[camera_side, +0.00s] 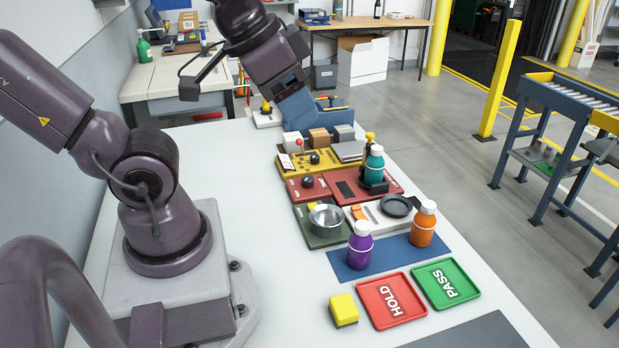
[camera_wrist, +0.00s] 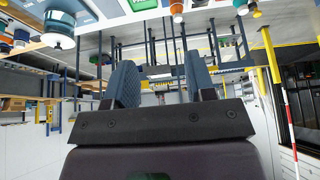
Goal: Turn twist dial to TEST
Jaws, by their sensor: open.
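Two black round knobs show in the side view: one on the yellow panel (camera_side: 292,166) is a small black knob (camera_side: 314,158), the other is a black knob (camera_side: 308,181) on the red panel (camera_side: 298,190). I cannot tell which is the twist dial, and no TEST marking is readable. My gripper (camera_side: 297,110) is above and behind the panels, clear of both knobs. In the wrist view my gripper (camera_wrist: 162,75) shows two blue fingers apart with nothing between them.
A teal bottle (camera_side: 375,165), a steel bowl (camera_side: 326,220), a purple bottle (camera_side: 360,245) and an orange bottle (camera_side: 423,224) stand near the panels. Small boxes (camera_side: 318,137) stand behind the yellow panel. Red HOLD (camera_side: 375,313) and green PASS (camera_side: 462,295) trays lie in front.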

